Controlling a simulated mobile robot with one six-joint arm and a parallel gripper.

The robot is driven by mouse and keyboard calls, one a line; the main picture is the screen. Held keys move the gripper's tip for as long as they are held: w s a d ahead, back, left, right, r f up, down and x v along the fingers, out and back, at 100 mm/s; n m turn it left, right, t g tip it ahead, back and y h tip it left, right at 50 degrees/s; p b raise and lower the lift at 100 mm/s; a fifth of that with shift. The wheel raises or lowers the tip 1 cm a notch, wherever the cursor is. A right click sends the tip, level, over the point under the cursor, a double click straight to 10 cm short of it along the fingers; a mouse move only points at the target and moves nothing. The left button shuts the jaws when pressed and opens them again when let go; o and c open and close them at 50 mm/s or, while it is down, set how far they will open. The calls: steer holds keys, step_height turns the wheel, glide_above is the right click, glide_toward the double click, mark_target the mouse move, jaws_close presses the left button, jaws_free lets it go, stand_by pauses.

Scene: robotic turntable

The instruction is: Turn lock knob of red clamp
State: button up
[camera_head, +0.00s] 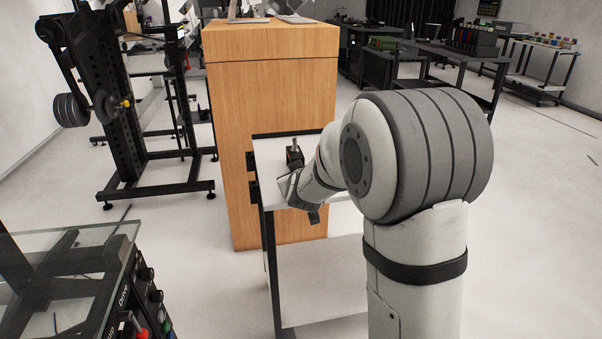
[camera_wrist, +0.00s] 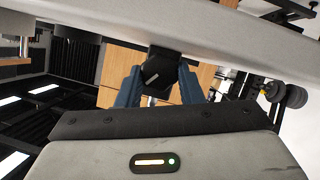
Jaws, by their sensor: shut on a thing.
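A black knob (camera_wrist: 158,74) with a short pale line on its face shows in the wrist view. My gripper (camera_wrist: 160,72) has its two blue fingers against the left and right sides of this knob, shut on it. In the head view, a small dark clamp (camera_head: 295,154) with a little red-orange and an upright metal post stands on a white-topped table (camera_head: 268,150). My wrist is just in front of the clamp. The fingertips and knob cannot be made out there, and the clamp's lower part is partly hidden. The clamp's red body does not show clearly in the wrist view.
A tall wooden cabinet (camera_head: 272,110) stands right behind the table. A black rack (camera_head: 125,100) stands at the left. A glass-topped bench (camera_head: 75,270) with knobs is at the front left. Open floor (camera_head: 180,225) lies between them.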

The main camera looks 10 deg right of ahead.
steer(key=o, duration=1)
steer(key=p+v, duration=0.1)
steer(key=v, duration=0.6)
steer(key=shift+p, duration=0.4)
steer(key=shift+s+r, duration=0.1)
steer(key=shift+s, duration=0.25)
